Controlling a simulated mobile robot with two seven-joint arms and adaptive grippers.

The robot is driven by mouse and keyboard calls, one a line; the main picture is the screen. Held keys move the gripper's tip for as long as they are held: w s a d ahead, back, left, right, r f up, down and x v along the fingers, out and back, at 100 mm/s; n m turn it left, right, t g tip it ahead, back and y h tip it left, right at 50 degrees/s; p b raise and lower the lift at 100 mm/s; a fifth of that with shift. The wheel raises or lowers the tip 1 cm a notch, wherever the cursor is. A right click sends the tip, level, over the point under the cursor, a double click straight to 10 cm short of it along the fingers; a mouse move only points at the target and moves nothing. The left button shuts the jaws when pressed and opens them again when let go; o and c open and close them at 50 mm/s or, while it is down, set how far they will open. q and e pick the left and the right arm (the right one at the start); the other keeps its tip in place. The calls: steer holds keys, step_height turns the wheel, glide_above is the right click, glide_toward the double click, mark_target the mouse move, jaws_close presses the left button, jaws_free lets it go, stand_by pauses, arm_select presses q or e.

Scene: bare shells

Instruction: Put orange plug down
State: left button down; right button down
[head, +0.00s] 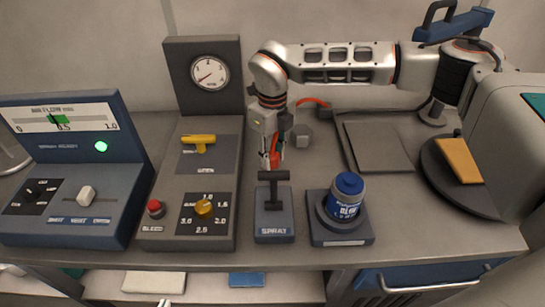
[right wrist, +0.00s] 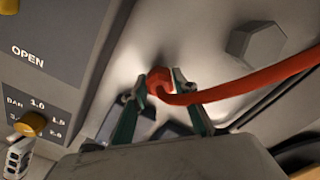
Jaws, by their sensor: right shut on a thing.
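The orange plug (right wrist: 158,80) sits between the fingertips of my right gripper (right wrist: 160,92) in the right wrist view, with its orange cord (right wrist: 245,88) running off to the right. In the head view my right gripper (head: 271,158) points down behind the black lever of the spray box, shut on the plug (head: 275,148). Whether the plug touches the bench cannot be told. Only a small pale tip, apparently of my left gripper (head: 165,303), shows at the bottom edge of the head view; its fingers cannot be read.
The spray box (head: 273,228) stands just in front of the right gripper. A grey hexagonal block (head: 300,136) lies close to its right. The gauge panel (head: 187,220) is to the left. A blue-lidded jar (head: 346,195) stands front right, and a grey mat (head: 378,147) lies behind it.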

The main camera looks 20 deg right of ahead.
mark_target(273, 154)
steer(key=shift+f, duration=0.45)
steer(key=shift+f, duration=0.1)
steer(key=shift+f, duration=0.4)
steer(key=shift+f+b, duration=0.1)
steer(key=shift+b, duration=0.2)
steer(key=c, duration=1.6)
jaws_free()
step_height(273, 154, up, 13)
steer(key=shift+r, duration=0.15)
